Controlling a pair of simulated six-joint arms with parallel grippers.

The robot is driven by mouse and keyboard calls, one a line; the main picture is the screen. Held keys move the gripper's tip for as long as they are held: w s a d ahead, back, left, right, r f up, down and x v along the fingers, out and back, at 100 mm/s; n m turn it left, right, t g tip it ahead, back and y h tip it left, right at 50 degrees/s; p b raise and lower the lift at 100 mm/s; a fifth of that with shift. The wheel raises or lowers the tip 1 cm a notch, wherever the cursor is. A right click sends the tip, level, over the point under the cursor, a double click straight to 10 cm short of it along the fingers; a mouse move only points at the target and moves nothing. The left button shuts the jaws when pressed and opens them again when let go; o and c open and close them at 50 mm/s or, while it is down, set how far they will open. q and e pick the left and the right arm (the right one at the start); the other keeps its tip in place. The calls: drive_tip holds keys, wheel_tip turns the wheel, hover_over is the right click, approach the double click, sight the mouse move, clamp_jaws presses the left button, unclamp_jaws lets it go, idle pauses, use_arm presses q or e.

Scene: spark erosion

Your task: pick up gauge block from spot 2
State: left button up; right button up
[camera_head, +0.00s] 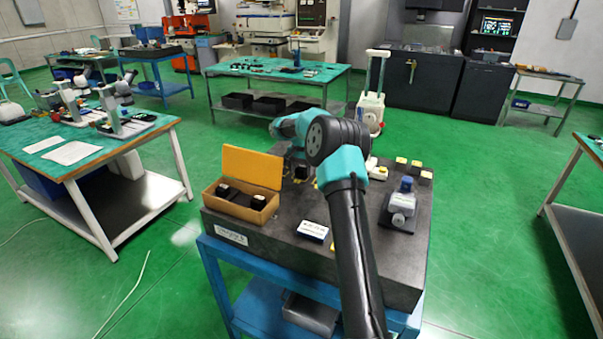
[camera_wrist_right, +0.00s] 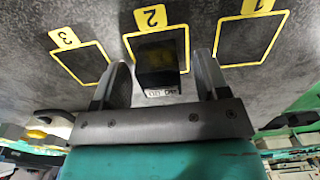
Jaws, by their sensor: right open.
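In the right wrist view, the gauge block (camera_wrist_right: 162,62) is a dark block with a small pale marked face. It stands inside the yellow outline of spot 2 (camera_wrist_right: 187,42). My right gripper (camera_wrist_right: 161,72) is open, with one finger on each side of the block. I cannot tell whether either finger touches it. In the head view, my right gripper (camera_head: 298,172) is low over the dark granite plate, partly hidden by my own arm. My left gripper is not in view.
Spot 3 (camera_wrist_right: 80,62) and spot 1 (camera_wrist_right: 250,38) are empty outlines on either side. On the granite plate (camera_head: 285,248) are an open orange-lidded box (camera_head: 250,166) holding dark blocks, a white card (camera_head: 313,230), a grey-blue device (camera_head: 401,205) and several small yellow-topped pieces (camera_head: 415,166).

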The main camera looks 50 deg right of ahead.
sight(301, 167)
drive_tip(key=shift+f, duration=0.2)
drive_tip(key=shift+c, duration=0.5)
drive_tip(key=c, duration=1.2)
drive_tip(key=shift+o, duration=0.2)
drive_tip(key=shift+r, duration=0.1)
wheel_tip(301, 167, up, 10)
drive_tip(key=shift+f, duration=0.1)
